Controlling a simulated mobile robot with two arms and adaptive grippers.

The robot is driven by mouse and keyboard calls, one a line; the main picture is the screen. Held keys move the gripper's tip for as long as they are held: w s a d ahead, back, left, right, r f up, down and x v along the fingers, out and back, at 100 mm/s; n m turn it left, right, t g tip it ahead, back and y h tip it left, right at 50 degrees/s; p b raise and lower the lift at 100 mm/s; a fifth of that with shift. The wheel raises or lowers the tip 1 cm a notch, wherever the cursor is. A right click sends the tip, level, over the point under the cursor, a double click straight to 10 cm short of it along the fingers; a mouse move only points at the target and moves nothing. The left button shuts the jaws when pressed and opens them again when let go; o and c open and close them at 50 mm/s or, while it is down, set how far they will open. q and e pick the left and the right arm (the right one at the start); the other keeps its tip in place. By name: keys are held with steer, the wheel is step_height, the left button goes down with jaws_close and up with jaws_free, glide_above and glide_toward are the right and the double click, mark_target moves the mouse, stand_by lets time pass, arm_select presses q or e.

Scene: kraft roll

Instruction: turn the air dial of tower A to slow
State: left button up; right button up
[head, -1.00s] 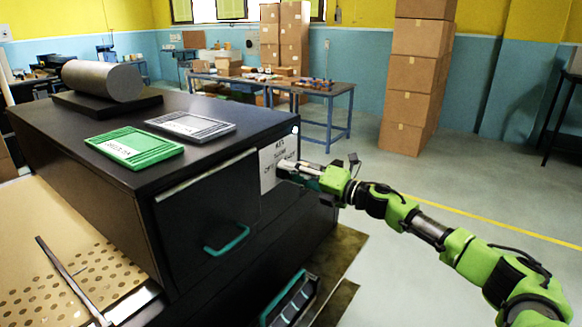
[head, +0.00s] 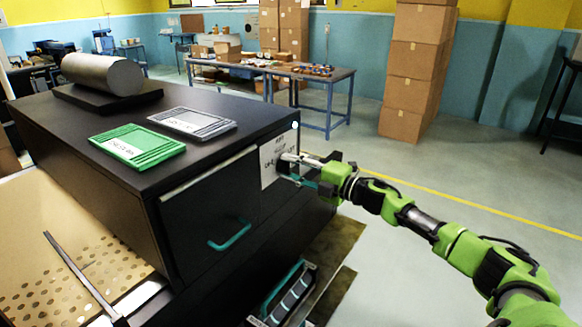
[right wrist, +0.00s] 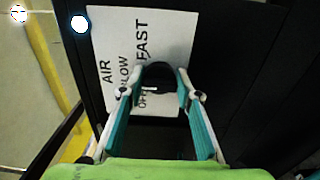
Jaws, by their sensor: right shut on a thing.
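The black air dial (right wrist: 160,74) sits on a white label plate (right wrist: 112,28) marked AIR, OFF, SLOW and FAST in the right wrist view. My right gripper (right wrist: 157,90) is shut on the dial, with a teal-edged finger on each side. The dial's pointer is mostly hidden, so I cannot tell its exact setting. In the head view, the plate (head: 268,163) is on the right face of the black cabinet (head: 100,185), and my right gripper (head: 288,168) reaches it from the right. My left gripper is out of view.
A green tray (head: 137,146), a grey tray (head: 192,122) and a grey roll (head: 103,74) lie on the cabinet top. A drawer with a teal handle (head: 230,237) faces front. Open floor lies right; stacked cartons (head: 411,70) stand behind.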

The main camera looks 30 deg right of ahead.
steer(key=o, duration=1.1)
steer(key=shift+d, duration=0.1)
steer(key=shift+v, duration=6)
